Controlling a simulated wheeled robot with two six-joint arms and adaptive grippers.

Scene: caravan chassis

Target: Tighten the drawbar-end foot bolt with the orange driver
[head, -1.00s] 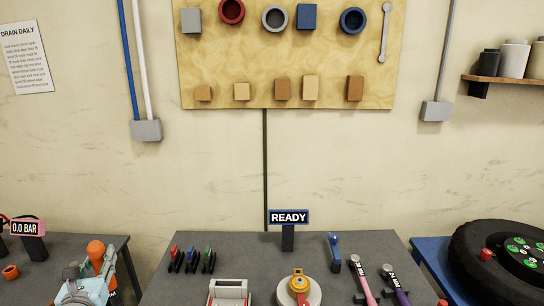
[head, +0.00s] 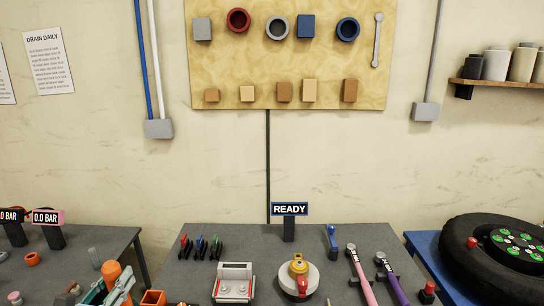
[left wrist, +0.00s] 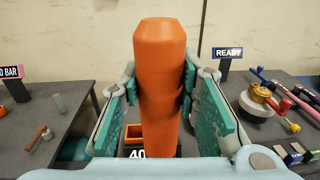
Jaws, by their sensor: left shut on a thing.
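The orange driver (left wrist: 160,80) stands upright between the fingers of my left gripper in the left wrist view, and its body fills the middle of that picture. My left gripper (head: 112,288) is shut on it, with a teal pad on each side. In the head view the orange driver (head: 112,272) shows at the lower left, tilted, between the left table and the middle table. The driver's lower end is hidden in both views. The foot bolt and the drawbar cannot be made out. My right gripper is not in view.
The middle table (head: 205,270) holds a READY sign (head: 289,209), a yellow-topped round device (head: 298,272), a grey box (head: 234,281) and pink and purple tools. An orange bin (head: 153,298) is near its left front. A tyre (head: 460,250) lies at right.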

